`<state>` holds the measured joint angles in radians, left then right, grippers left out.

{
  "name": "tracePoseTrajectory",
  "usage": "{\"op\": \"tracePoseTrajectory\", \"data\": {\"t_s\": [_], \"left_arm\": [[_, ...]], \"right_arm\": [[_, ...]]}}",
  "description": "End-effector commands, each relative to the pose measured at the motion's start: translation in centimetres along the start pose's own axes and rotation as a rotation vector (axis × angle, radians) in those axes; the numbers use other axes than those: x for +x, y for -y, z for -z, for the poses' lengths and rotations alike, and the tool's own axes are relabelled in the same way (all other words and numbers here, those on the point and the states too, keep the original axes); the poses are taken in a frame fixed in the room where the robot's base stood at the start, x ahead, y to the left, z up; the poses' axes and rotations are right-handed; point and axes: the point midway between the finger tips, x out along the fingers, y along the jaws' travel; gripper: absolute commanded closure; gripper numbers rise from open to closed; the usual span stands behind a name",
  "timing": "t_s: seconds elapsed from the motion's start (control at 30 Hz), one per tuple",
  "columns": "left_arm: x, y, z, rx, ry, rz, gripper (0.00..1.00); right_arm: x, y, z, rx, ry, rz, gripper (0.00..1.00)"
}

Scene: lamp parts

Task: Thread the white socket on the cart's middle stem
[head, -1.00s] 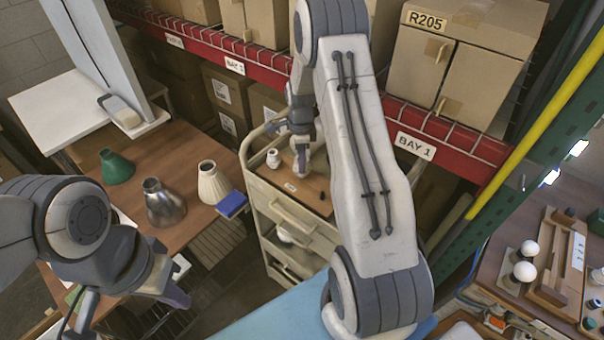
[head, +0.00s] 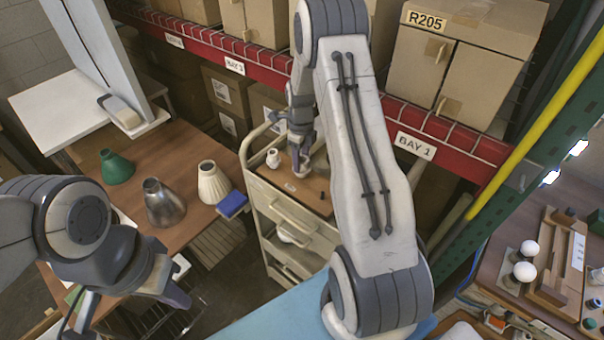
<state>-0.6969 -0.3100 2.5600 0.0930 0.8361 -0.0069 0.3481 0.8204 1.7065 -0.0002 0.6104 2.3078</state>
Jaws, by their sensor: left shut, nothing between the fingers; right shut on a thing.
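The cream cart (head: 283,212) stands in the middle, with a brown top. My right gripper (head: 301,168) is over the cart top, shut on a small pale thing that looks like the white socket (head: 304,174), mostly hidden by the fingers. Whether it touches a stem is too small to tell. A short dark stem (head: 319,211) shows near the cart's right front; the middle stem is not visible under the gripper. My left gripper (head: 176,297) is shut and empty at lower left, away from the cart.
A wooden table (head: 140,222) at left holds a green shade (head: 116,168), a metal shade (head: 163,203), a cream shade (head: 213,184) and a blue box (head: 232,205). A red shelf rail (head: 270,78) with boxes runs behind the cart. A bench with white bulbs is at right.

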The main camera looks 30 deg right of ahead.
Motion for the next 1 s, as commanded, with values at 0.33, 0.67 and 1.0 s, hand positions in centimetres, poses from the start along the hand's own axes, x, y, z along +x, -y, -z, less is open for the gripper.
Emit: {"op": "tracePoseTrajectory", "data": {"t_s": [0.33, 0.67, 1.0], "left_arm": [[0.13, 0.01, -0.01, 0.000, 0.000, 0.000, 1.00], [0.12, 0.01, -0.01, 0.000, 0.000, 0.000, 1.00], [0.11, 0.01, 0.00, 0.000, 0.000, 0.000, 1.00]], "right_arm": [[0.77, -0.22, 0.39, 0.476, -0.012, -0.009, 1.00], [0.78, -0.20, 0.38, 0.578, -0.013, -0.008, 1.00], [0.77, -0.24, 0.37, 0.490, -0.013, -0.009, 0.28]]}}
